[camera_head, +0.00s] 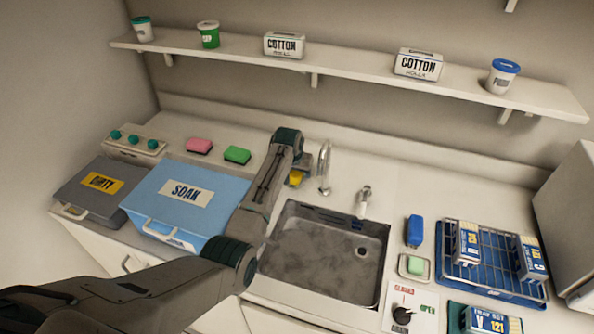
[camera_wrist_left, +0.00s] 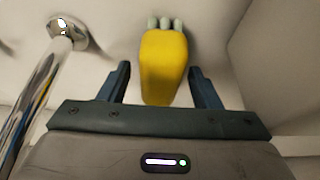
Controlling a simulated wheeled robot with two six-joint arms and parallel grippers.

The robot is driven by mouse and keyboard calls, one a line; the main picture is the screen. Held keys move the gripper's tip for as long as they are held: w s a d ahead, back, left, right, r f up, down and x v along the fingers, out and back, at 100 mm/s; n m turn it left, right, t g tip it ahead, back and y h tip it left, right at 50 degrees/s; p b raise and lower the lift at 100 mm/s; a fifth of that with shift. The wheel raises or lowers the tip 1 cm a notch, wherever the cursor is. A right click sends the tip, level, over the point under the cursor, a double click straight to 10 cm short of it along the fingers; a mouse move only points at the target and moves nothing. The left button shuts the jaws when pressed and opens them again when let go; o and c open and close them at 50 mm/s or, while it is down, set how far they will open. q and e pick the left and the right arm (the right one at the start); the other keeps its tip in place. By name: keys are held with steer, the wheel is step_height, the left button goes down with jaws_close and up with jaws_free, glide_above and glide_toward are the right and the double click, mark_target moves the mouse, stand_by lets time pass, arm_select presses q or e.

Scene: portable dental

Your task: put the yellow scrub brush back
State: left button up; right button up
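The yellow scrub brush (camera_wrist_left: 164,65) lies between the fingers of my left gripper (camera_wrist_left: 160,72) in the left wrist view. Small grey tufts show at its far end. A narrow gap shows between the brush and each finger, so the gripper looks open around it and not closed on it. In the head view only a small part of the yellow brush (camera_head: 296,178) shows under my left gripper (camera_head: 298,172), left of the faucet. The surface beneath the brush is mostly hidden there. My right gripper is not in view.
The chrome faucet (camera_head: 324,168) stands close right of the gripper, behind the sink (camera_head: 290,262). Pink (camera_head: 199,146) and green (camera_head: 237,155) sponges lie left on the counter, behind the blue SOAK bin (camera_head: 160,207). A shelf (camera_head: 350,72) runs above. A wire rack (camera_head: 470,290) stands right.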

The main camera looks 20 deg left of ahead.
arm_select(q)
steer(key=shift+r, duration=0.1)
steer(key=b+v, duration=0.2)
steer(key=v, duration=0.8)
steer(key=shift+s+r, duration=0.1)
steer(key=shift+r, duration=0.15)
steer(key=shift+v, duration=0.75)
